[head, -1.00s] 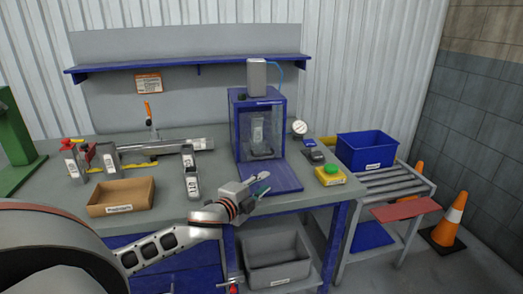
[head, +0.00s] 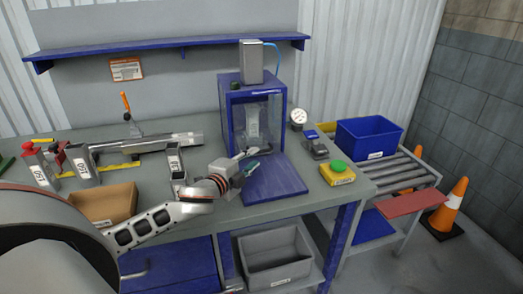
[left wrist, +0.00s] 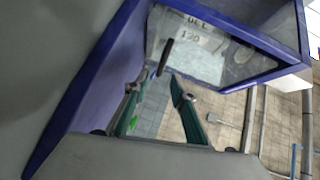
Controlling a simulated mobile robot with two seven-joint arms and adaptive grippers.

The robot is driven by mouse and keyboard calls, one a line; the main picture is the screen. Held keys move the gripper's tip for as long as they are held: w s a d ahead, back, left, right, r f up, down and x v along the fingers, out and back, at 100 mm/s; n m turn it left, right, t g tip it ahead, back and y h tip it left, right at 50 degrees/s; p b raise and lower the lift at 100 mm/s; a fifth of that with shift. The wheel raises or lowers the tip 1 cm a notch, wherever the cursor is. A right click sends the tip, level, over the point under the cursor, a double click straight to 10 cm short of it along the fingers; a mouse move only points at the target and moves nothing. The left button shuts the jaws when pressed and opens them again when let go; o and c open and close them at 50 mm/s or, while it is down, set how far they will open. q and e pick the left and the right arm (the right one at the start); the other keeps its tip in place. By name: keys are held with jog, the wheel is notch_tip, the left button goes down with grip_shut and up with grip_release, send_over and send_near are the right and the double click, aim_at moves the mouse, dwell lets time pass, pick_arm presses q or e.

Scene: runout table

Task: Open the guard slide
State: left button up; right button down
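The blue press enclosure (head: 277,98) stands on the bench with a clear guard panel (head: 267,112) across its front. A labelled grey part (head: 252,122) shows through the panel. In the left wrist view the clear panel (left wrist: 225,62) is close, with a dark bar-like handle (left wrist: 165,57) in front of it. My left gripper (head: 247,161) is in front of the enclosure's lower front. Its two green fingers are apart and empty in the left wrist view (left wrist: 158,100), with the handle just beyond the tips. No contact is visible. My right gripper is not in view.
A blue plate (head: 275,180) lies before the enclosure. A yellow box with a green button (head: 338,174) and a gauge (head: 298,118) are to its right. Several labelled grey parts and a cardboard box (head: 105,203) are left. A blue bin (head: 368,139) stands on rollers.

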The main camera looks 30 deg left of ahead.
aim_at(261, 152)
pick_arm(q)
jog(key=shift+w+a+f, duration=0.1)
jog(key=shift+w+f, duration=0.05)
jog(key=shift+w, duration=1)
jog(key=shift+w+a+f, duration=0.1)
jog(key=shift+w+f, duration=0.05)
jog(key=shift+w, duration=1)
jog(key=shift+w+f, duration=0.15)
jog(key=shift+w, duration=1)
grip_shut()
